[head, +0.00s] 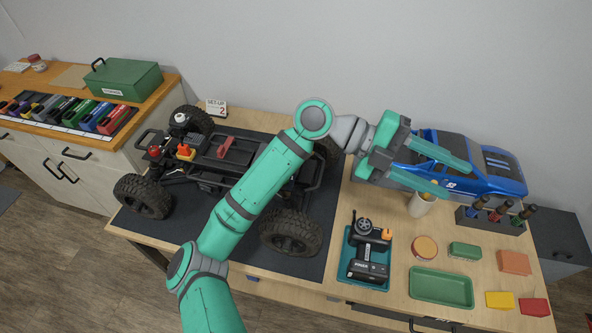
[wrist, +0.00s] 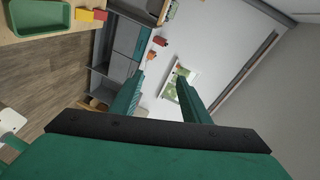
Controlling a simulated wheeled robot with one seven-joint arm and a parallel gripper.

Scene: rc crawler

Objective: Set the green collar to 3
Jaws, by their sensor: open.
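Several upright tools with dark handles stand in a dark rack (head: 478,224) at the right of the bench. The rightmost tool has a green band (head: 521,217), which may be the green collar. Any number on it is too small to read. My gripper (head: 459,180) is open and empty, in front of the blue car body in the head view and left of the rack. In the wrist view my gripper (wrist: 160,80) also shows open, with nothing between its fingers. I cannot make out the green band in the wrist view.
The wheeled crawler chassis (head: 290,232) stands on a dark mat, partly behind my arm. A blue car body (head: 490,170) lies behind the rack. A white cup (head: 421,204), a teal tray (head: 352,250) with a controller, and a green tray (head: 440,287) occupy the front right.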

